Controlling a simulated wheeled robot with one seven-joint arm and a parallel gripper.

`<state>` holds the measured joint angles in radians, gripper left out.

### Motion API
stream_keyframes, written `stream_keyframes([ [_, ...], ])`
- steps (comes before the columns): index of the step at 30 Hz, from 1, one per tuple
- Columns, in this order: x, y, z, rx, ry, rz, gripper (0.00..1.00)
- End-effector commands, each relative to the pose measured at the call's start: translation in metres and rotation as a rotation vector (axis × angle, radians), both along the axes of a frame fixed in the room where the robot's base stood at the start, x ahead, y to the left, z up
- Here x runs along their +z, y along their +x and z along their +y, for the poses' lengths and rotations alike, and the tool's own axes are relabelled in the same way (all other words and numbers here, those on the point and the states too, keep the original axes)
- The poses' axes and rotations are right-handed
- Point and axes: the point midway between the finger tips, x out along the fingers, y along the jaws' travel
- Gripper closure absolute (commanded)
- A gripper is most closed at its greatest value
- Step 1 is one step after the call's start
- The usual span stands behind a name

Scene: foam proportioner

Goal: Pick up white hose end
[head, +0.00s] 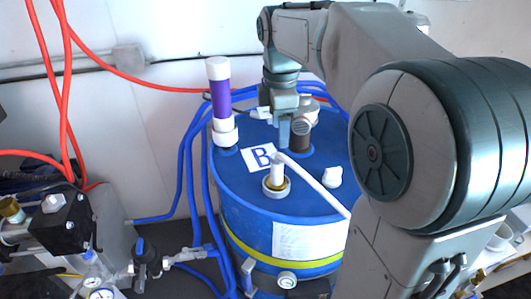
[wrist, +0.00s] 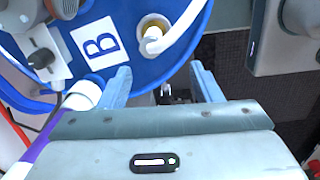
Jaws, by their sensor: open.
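The white hose (head: 318,184) runs across the top of the blue drum "B" (head: 237,180). Its bent end stands in a pale round fitting (head: 277,188) on the drum lid. In the wrist view the hose end (wrist: 153,44) sits in its fitting beyond my fingertips, and the hose leads off to the upper right. My gripper (wrist: 159,70) is open, with nothing between its two blue fingers. In the head view my gripper (head: 284,130) is above the lid, behind the hose end and apart from it. My arm hides the drum's right side.
A purple and white upright tube (head: 220,98) stands on the drum's left, close to my left finger in the wrist view. A dark pipe (head: 300,136) and a white cap (head: 332,177) are on the lid. Blue hoses (head: 187,150) pass left of the drum.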

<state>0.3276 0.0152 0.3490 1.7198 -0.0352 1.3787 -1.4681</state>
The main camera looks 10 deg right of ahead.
Motion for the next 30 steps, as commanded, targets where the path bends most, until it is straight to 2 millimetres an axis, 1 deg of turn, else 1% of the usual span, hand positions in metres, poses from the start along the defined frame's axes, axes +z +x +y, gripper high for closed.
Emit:
stream_keyframes([
  [1,0.007,0.008,-0.002,0.063,0.007,0.010,0.42],
  [4,0.014,0.018,-0.004,0.168,0.017,0.024,0.42],
  [7,0.017,0.023,-0.005,0.230,0.023,0.031,0.42],
  [9,0.014,0.024,-0.005,0.252,0.026,0.035,0.42],
  [11,0.007,0.024,-0.005,0.258,0.026,0.036,0.42],
  [18,-0.040,0.023,-0.005,0.259,0.026,0.037,0.42],
  [21,-0.055,0.023,-0.005,0.259,0.026,0.037,0.42],
  [24,-0.064,0.023,-0.005,0.258,0.025,0.035,0.42],
  [28,-0.072,0.023,-0.005,0.258,0.025,0.035,0.42],
  [30,-0.080,0.021,-0.004,0.257,0.025,0.036,0.42],
])
